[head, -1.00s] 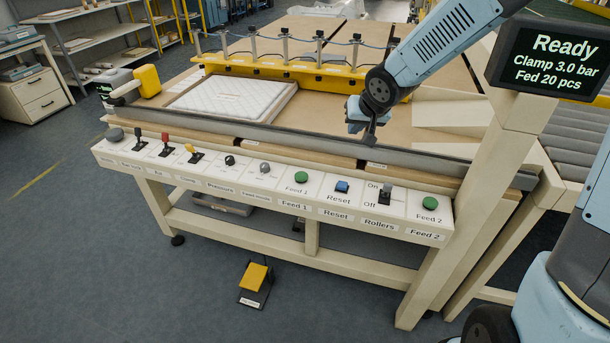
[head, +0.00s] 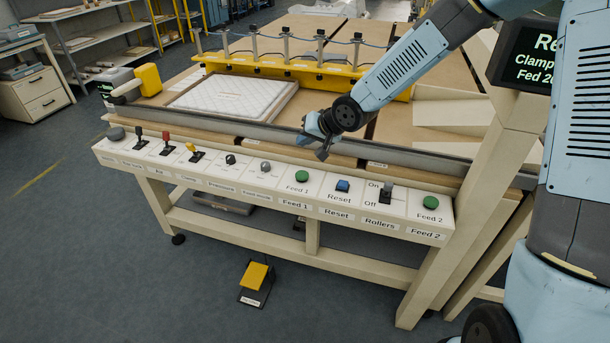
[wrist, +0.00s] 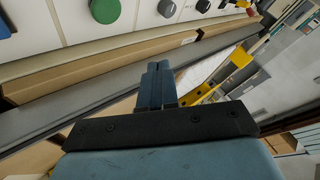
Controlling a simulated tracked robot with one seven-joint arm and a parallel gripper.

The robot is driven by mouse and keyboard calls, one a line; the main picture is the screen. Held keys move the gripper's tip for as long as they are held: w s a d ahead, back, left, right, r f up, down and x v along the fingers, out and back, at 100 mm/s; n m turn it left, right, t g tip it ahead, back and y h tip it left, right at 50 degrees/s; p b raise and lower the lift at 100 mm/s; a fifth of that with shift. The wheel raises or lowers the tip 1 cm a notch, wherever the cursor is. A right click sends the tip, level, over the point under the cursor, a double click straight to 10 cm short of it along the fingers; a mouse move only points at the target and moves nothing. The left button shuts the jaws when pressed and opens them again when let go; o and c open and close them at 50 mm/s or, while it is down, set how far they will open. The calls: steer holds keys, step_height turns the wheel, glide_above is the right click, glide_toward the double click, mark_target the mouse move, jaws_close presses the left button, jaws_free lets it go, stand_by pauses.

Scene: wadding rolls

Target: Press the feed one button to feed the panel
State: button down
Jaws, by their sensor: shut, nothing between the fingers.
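The green Feed 1 button (head: 302,177) sits on the white control strip along the machine's front, with a "Feed 1" label below it. A second green button, Feed 2 (head: 430,203), is at the strip's right end. My gripper (head: 323,155) is shut and empty, pointing down above and just behind the strip, slightly right of Feed 1. It is apart from the button. In the wrist view my closed fingers (wrist: 156,83) point toward the strip, with a green button (wrist: 105,10) cut off at the top edge. The quilted white panel (head: 234,102) lies on the table.
The blue Reset button (head: 342,186) and black Rollers switch (head: 386,192) are right of Feed 1. A grey knob (head: 265,167) is to its left. A yellow clamp bar (head: 290,72) crosses the table. A yellow foot pedal (head: 254,276) is on the floor.

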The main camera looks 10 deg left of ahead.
mark_target(305, 175)
steer(key=shift+f, duration=4.4)
steer(key=shift+f, duration=0.2)
steer(key=shift+f, duration=0.15)
